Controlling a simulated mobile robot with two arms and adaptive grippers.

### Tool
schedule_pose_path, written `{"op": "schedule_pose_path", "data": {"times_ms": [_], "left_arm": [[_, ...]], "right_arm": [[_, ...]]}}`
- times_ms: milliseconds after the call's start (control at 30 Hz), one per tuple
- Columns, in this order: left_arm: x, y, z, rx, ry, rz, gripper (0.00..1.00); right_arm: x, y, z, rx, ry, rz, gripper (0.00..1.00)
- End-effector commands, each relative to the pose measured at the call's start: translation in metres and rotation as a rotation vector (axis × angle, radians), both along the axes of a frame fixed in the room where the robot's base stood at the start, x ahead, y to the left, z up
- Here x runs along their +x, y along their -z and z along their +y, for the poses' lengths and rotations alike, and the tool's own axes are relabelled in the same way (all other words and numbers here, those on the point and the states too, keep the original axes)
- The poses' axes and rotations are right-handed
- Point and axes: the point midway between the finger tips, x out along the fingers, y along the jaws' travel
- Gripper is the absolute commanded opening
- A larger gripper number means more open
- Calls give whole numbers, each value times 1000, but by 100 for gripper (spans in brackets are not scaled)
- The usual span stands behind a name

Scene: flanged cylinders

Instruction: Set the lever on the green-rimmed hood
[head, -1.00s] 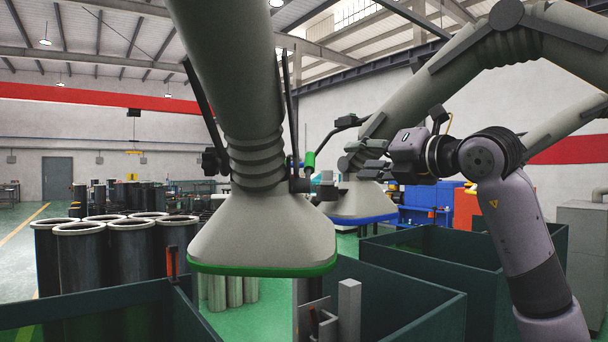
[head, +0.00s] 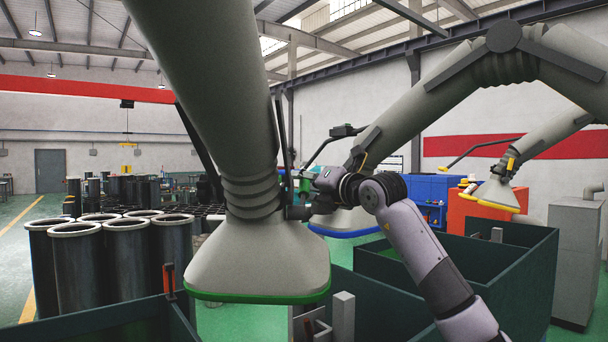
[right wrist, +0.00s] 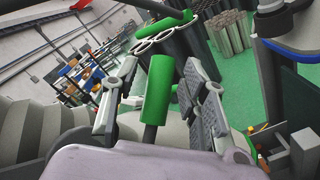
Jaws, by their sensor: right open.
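The green-rimmed hood (head: 258,262) hangs from a thick grey duct in the head view, left of the middle. Its lever has a green grip (right wrist: 158,90), which stands between the two fingers of my right gripper (right wrist: 162,64) in the right wrist view. The fingers are open, with one on each side of the grip, and gaps show between them and it. In the head view my right gripper (head: 304,187) is at the right side of the hood's neck and hides most of the lever. My left gripper is not in view.
A blue-rimmed hood (head: 345,222) hangs just behind my right gripper, and a yellow-rimmed hood (head: 497,196) is farther right. Dark green bins (head: 510,285) stand below. Several dark flanged cylinders (head: 125,260) stand at the left.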

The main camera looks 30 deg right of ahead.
Motion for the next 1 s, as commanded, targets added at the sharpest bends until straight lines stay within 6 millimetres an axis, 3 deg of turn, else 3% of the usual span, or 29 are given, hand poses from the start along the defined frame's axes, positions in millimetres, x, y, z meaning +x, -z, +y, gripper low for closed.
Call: {"op": "schedule_pose_path", "data": {"times_ms": [367,1000], "left_arm": [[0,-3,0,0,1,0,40],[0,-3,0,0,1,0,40]], "right_arm": [[7,1,0,-1,0,0,40],[6,1,0,-1,0,0,0]]}}
